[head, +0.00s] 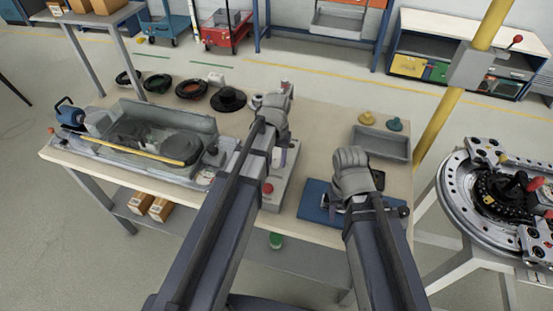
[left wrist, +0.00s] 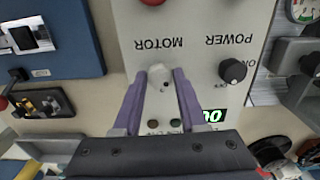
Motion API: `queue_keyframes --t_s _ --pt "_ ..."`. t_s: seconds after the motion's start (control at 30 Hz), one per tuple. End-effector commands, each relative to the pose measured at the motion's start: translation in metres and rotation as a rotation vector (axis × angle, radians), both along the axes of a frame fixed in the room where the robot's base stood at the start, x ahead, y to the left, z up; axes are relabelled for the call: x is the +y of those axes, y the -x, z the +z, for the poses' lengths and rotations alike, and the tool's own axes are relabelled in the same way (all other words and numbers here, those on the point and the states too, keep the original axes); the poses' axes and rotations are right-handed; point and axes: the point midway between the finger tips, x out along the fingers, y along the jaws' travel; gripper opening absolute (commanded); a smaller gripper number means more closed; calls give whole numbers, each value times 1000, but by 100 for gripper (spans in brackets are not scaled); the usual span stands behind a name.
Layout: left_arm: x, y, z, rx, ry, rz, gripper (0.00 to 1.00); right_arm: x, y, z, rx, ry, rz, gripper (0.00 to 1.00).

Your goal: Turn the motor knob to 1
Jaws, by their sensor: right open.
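The control box (head: 283,190) stands on the workbench; in the left wrist view its panel (left wrist: 205,20) appears upside down with MOTOR and POWER labels. The pale motor knob (left wrist: 160,76) sits beside the MOTOR label. My left gripper (left wrist: 161,72) has its purple fingers on either side of this knob, very close to it; I cannot tell whether they press on it. In the head view my left gripper (head: 270,118) is over the box, hiding the knob. My right gripper (head: 335,201) is open, low over the blue mat (head: 312,208).
A black power knob (left wrist: 232,71) and a partly covered lit display (left wrist: 211,116) are on the panel. A ring-track tray (head: 130,165) lies left on the bench, with several coils behind. A grey bin (head: 380,145) stands at right. A round fixture (head: 455,190) is beside the bench.

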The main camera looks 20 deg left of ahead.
Motion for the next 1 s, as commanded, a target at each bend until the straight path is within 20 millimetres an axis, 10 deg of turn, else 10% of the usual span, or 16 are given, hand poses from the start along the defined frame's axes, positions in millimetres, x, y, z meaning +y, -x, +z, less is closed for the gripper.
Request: queue_keyframes --t_s 0.23,1.0 --pt "0 0 0 0 0 -1 70 0 0 0 0 0 0 50" --pt "0 0 46 0 0 -1 70 0 0 46 0 0 0 50"
